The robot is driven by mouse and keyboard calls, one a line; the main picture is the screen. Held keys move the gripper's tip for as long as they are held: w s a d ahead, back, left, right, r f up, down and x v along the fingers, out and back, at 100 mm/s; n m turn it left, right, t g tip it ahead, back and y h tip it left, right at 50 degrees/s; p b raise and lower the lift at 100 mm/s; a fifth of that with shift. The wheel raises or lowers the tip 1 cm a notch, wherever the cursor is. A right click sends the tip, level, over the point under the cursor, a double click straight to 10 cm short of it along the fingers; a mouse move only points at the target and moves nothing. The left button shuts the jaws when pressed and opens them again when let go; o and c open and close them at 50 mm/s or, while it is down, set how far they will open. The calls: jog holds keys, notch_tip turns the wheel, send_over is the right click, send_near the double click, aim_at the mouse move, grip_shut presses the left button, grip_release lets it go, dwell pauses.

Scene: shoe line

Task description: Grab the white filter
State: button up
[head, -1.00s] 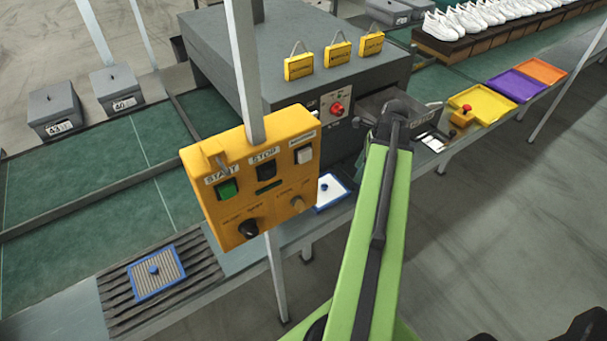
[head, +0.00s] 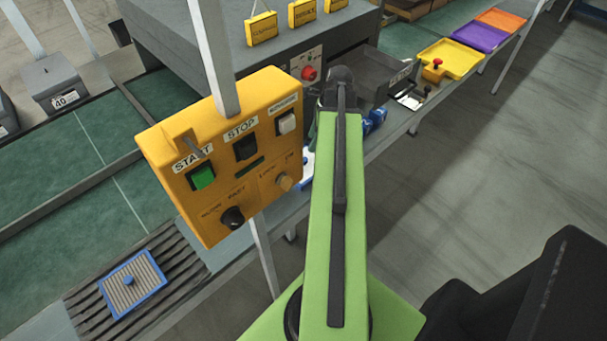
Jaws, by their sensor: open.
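The white filter (head: 306,170) is a white panel with a blue frame. It lies on the ledge of the line, behind the yellow control box and my green arm, which hide most of it. A second, grey ribbed filter (head: 130,283) with a blue frame and blue knob lies on a dark slatted rack at the lower left. My green arm reaches forward up the middle of the view. A small blue part shows just right of its far end; I cannot tell what it is. My gripper's fingers cannot be made out behind the arm.
The yellow control box (head: 228,150) hangs on a post left of my arm. A grey machine (head: 190,75) with a pulled-out drawer (head: 385,75) stands behind. Yellow (head: 452,58), purple (head: 480,37) and orange (head: 501,19) trays line the right. Grey floor is clear at right.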

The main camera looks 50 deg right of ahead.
aim_at(305, 159)
jog(key=b+x, duration=0.8)
jog(key=x, duration=0.2)
jog(key=shift+r, duration=0.15)
grip_shut()
